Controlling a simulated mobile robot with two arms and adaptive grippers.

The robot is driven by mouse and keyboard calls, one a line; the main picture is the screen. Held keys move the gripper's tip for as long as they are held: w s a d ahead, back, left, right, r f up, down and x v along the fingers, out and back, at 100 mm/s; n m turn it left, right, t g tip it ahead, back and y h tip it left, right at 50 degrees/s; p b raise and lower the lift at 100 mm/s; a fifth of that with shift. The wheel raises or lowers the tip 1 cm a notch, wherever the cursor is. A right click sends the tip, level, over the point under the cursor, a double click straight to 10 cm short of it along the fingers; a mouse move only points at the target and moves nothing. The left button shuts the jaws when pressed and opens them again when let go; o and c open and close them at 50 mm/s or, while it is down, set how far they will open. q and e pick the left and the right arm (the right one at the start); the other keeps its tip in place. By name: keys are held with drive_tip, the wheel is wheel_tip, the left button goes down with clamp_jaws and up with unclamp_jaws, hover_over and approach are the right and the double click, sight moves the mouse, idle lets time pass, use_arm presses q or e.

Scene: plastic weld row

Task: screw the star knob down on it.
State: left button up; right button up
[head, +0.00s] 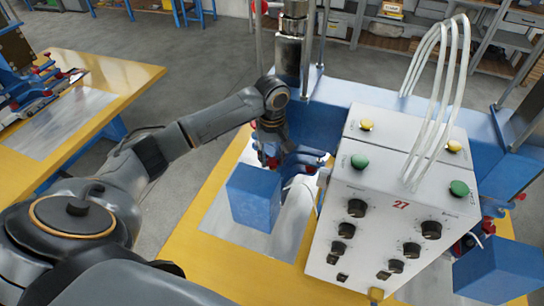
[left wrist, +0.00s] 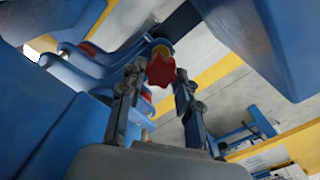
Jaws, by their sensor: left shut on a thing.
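The red star knob (left wrist: 160,70) is between the fingertips of my left gripper in the left wrist view, with a small yellow part just behind it. My left gripper (head: 270,150) reaches down in the head view beside the blue fixture, behind the white control box, and is shut on the knob. The knob's thread and its seat are hidden, so I cannot tell how far down it sits. A blue clamp-like part (left wrist: 105,62) lies just left of the fingers in the left wrist view. My right gripper is not in view.
The white control box (head: 372,225) with knobs, buttons and pale hoses stands right of my left gripper. A blue block (head: 254,196) is in front of it, on the yellow-edged table (head: 190,278). Another yellow table (head: 135,75) stands at left, with grey floor between.

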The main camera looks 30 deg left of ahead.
use_arm(q)
drive_tip(key=shift+f, duration=0.85)
idle(1.1)
drive_tip(key=m, duration=0.7)
drive_tip(key=shift+d, duration=0.1)
drive_tip(key=m, duration=0.5)
drive_tip(key=shift+d+m, duration=0.15)
drive_tip(key=shift+m, duration=0.25)
drive_tip(key=m, duration=0.6)
drive_tip(key=shift+d+m, duration=0.1)
drive_tip(key=shift+m, duration=0.3)
drive_tip(key=o, duration=0.9)
